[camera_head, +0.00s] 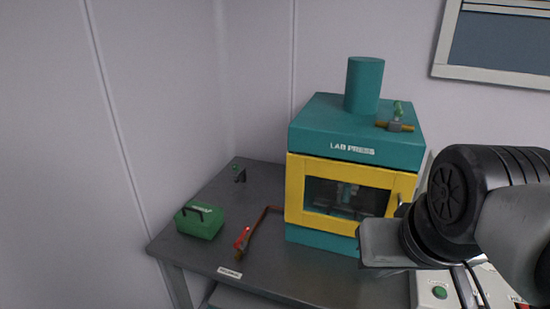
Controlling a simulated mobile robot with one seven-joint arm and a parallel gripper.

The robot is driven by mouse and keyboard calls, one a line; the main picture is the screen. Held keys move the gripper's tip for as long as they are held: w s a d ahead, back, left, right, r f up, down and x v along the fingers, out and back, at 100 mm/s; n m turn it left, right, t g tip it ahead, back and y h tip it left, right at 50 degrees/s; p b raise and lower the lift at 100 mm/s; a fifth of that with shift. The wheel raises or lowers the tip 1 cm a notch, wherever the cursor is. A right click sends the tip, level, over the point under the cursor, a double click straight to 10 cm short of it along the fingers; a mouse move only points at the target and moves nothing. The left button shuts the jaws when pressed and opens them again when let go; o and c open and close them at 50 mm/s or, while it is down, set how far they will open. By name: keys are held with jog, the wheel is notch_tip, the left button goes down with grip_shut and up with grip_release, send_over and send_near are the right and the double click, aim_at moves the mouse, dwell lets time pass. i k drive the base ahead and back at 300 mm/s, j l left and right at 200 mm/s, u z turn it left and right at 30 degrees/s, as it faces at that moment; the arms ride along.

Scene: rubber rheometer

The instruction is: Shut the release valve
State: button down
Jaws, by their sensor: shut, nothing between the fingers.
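A small valve (395,125) with a brass pipe and a green lever sits on top of the teal lab press; its lever points up and back. A second valve with a red handle (242,240) and a brass end lies on the table left of the press, at the end of a reddish pipe. No readable label shows which one is the release valve. My gripper (375,263) is at the right, in front of the press's lower right part, apart from both valves. It is shut and empty; its fingertips are hard to make out.
The teal press (305,125) has a yellow-framed door (295,190), which looks closed. A white control box with a green button (439,292) is at lower right.

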aim_at(246, 229)
jog(key=u, duration=0.85)
jog(key=i+j+z, duration=0.2)
jog(key=j+z, duration=0.2)
jog(key=j, duration=0.25)
jog(key=i, duration=0.05)
